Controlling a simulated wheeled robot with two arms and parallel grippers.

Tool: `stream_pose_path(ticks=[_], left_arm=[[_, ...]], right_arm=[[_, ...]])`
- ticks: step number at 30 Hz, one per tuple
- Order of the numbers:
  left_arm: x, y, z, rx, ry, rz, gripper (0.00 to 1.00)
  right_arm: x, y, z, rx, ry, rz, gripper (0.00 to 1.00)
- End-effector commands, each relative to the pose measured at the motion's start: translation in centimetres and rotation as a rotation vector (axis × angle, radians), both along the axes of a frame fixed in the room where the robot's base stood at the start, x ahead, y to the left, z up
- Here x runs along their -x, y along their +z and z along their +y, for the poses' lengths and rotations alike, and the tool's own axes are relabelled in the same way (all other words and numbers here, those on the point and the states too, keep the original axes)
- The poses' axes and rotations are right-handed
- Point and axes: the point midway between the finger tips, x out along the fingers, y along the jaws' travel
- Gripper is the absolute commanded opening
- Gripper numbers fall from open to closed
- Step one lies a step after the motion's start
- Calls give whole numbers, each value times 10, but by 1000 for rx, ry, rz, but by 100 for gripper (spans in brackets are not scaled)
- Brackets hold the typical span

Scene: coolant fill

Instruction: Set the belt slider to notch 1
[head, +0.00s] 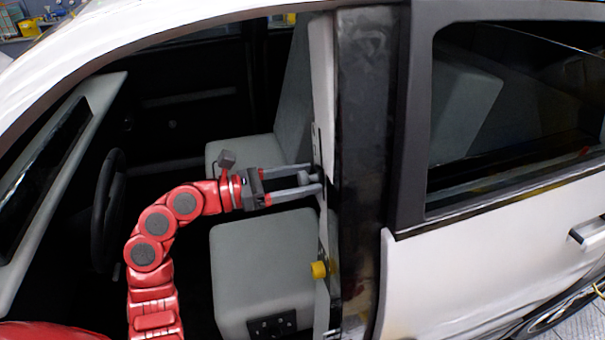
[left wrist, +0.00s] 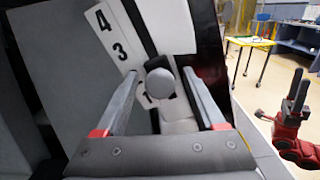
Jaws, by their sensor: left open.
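The belt slider (left wrist: 160,82) has a round grey knob on a pale strip of the door pillar. In the left wrist view a number label (left wrist: 113,32) beside it shows 4 and 3, and the knob is just below the 3. My left gripper (head: 318,177) reaches through the front door opening to the pillar. It is open, with one finger on each side of the knob (head: 304,177); I cannot tell whether they touch it. My right gripper (left wrist: 297,92) shows at the right edge of the left wrist view, its jaw state unclear.
The grey front seat (head: 262,265) is below my left arm, and the steering wheel (head: 108,210) is to its left. A yellow part (head: 319,269) sits lower on the pillar. The white rear door (head: 470,280) is right of the pillar. A yellow table (left wrist: 250,42) stands behind.

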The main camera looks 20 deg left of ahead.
Motion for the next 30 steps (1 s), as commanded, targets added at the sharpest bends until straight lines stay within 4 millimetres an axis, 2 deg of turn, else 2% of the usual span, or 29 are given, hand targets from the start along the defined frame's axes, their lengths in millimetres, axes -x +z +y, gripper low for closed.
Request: stream_pose_path(ticks=[8, 20, 30], left_arm=[[-1, 0, -1, -1, 0, 0, 71], [-1, 0, -1, -1, 0, 0, 0], [-1, -1, -1, -2, 0, -1, 0]], right_arm=[[0, 0, 0, 0, 0, 0, 65], [0, 0, 0, 0, 0, 0, 65], [0, -1, 0, 0, 0, 0, 65]])
